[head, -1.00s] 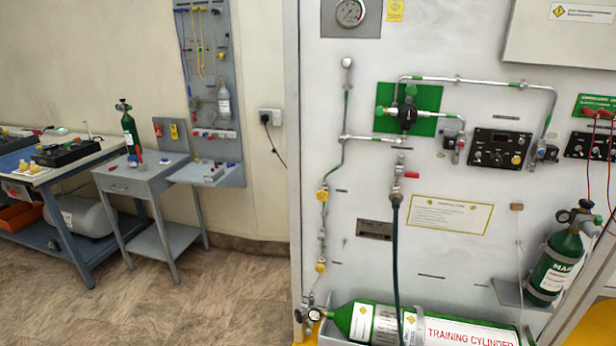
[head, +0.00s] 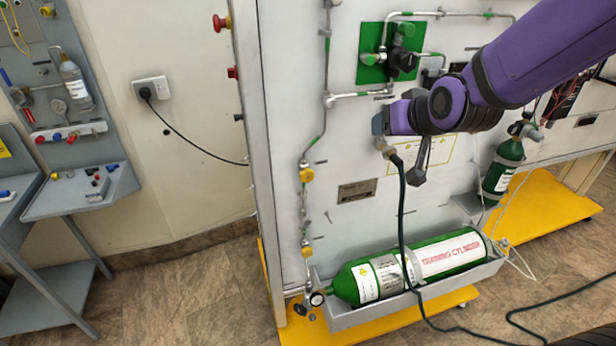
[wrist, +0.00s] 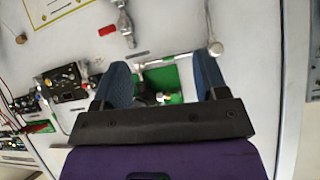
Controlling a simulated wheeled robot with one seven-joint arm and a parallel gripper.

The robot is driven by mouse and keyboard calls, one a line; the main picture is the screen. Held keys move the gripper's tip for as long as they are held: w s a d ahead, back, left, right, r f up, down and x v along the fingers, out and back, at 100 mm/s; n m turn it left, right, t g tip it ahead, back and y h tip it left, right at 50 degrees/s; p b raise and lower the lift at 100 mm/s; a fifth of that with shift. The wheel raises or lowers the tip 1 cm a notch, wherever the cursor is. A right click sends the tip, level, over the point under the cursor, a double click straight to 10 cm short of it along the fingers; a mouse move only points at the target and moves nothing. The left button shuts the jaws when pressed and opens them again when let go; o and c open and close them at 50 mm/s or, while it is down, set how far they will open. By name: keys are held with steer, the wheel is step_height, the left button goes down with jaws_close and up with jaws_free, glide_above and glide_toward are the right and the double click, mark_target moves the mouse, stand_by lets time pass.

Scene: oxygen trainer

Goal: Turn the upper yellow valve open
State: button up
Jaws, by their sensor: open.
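The upper yellow valve (head: 306,175) is on the thin vertical pipe near the left edge of the white panel in the head view. The lower yellow valve (head: 306,252) is below it on the same pipe. My gripper (head: 378,124) is in front of the panel, to the right of and higher than the upper valve, apart from it. The wrist view shows my gripper (wrist: 162,78) open, with two blue fingers spread and nothing held between them. Neither yellow valve can be made out in the wrist view.
A dark hose (head: 402,220) hangs from a fitting below my gripper. The green plate (head: 372,65) with its regulator is above. The green training cylinder (head: 440,255) lies in a grey tray at the panel's foot. Panel space between hose and valve pipe is mostly clear.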

steer(key=w+a+f+t+y, duration=0.1)
steer(key=w+a+f+t, duration=0.1)
steer(key=w+a+f, duration=0.3)
steer(key=m+t+y, duration=0.1)
steer(key=t, duration=0.4)
glide_toward(307, 179)
steer(key=x, duration=1)
steer(key=shift+w, duration=0.4)
steer(key=c, duration=0.9)
